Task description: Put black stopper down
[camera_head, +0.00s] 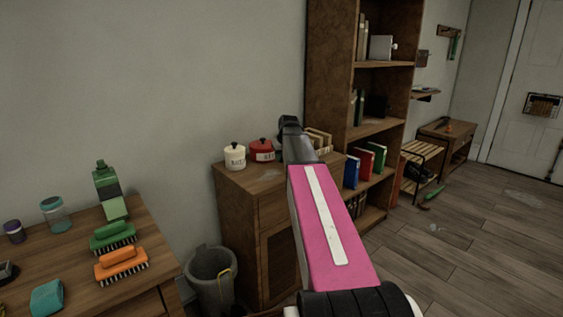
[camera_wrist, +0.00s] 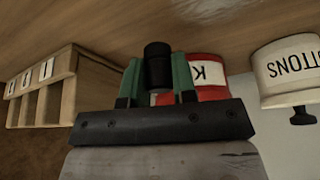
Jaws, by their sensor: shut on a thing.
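My gripper (camera_wrist: 157,78) shows in the wrist view with its green fingers shut on the black stopper (camera_wrist: 157,62), a short dark cylinder. The wrist picture is upside down, with the wooden cabinet top along its upper edge. The stopper's free end points toward that top; I cannot tell whether it touches. In the head view my gripper (camera_head: 290,124) is over the cabinet (camera_head: 238,184), at the end of my pink arm. The stopper cannot be made out there.
A red lidded canister (camera_head: 262,150) stands close behind the stopper. A cream canister (camera_head: 235,156) marked BUTTONS (camera_wrist: 287,72) is beside it. A wooden compartment box (camera_wrist: 47,92) is on the other side. A tall bookshelf (camera_head: 334,60) stands right of the cabinet.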

